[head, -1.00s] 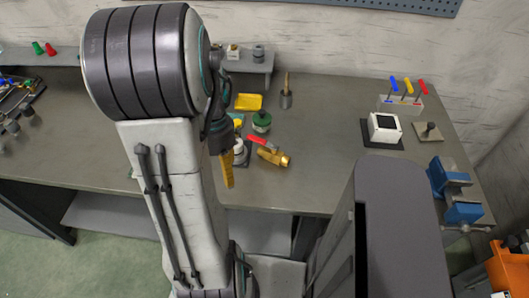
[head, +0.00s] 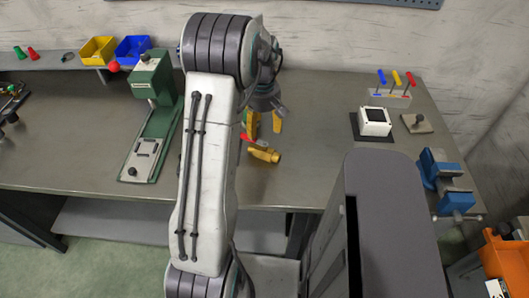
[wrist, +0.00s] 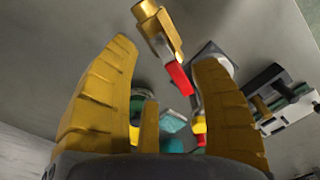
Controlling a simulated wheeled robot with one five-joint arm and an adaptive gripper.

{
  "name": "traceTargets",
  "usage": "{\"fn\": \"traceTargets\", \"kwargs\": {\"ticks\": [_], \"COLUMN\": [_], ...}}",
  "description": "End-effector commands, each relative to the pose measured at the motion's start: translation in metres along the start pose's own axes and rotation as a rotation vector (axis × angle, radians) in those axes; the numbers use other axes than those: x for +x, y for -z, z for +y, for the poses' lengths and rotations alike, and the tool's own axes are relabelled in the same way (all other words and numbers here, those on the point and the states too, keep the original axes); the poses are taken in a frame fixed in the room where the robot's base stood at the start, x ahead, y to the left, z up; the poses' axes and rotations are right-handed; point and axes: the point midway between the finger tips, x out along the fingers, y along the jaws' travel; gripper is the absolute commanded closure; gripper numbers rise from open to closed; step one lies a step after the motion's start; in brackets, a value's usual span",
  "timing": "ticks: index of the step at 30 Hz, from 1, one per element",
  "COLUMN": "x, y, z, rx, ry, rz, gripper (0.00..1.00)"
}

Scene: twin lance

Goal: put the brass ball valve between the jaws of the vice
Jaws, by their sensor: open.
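The brass ball valve (head: 264,154) lies on the grey bench, with its red lever handle (head: 246,138) pointing to the upper left. My gripper (head: 264,122) is open and empty, just behind the valve in the head view. In the wrist view, the valve (wrist: 158,28) shows at the top, beyond and between the spread yellow fingers (wrist: 165,85). Its red handle (wrist: 179,78) points down toward the gap between them. The blue vice (head: 440,176) stands at the right front corner of the bench, apart from the valve and gripper. I cannot tell how wide its jaws are.
A green press-like stand (head: 152,125) stands to the left of my arm. A white box with a black top (head: 374,121) and a screwdriver rack (head: 390,98) stand at the back right. An orange bin (head: 507,262) is beyond the bench at right. Bench between valve and vice looks mostly clear.

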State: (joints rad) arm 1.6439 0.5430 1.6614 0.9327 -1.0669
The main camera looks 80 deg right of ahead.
Motion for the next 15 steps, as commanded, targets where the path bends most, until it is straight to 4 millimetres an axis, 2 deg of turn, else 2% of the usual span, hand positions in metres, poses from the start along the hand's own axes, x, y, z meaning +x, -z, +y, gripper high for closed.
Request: {"fn": "traceTargets", "kwargs": {"ticks": [6,11,15], "x": [0.0,0.005,0.016], "y": [0.0,-0.001,-0.001], "z": [-0.001,-0.002,-0.002], "rx": [-0.205,-0.26,-0.267], "ry": [0.004,0.006,0.008], "rz": [-0.002,-0.002,-0.003], "gripper": [0.43,0.43,0.43]}}
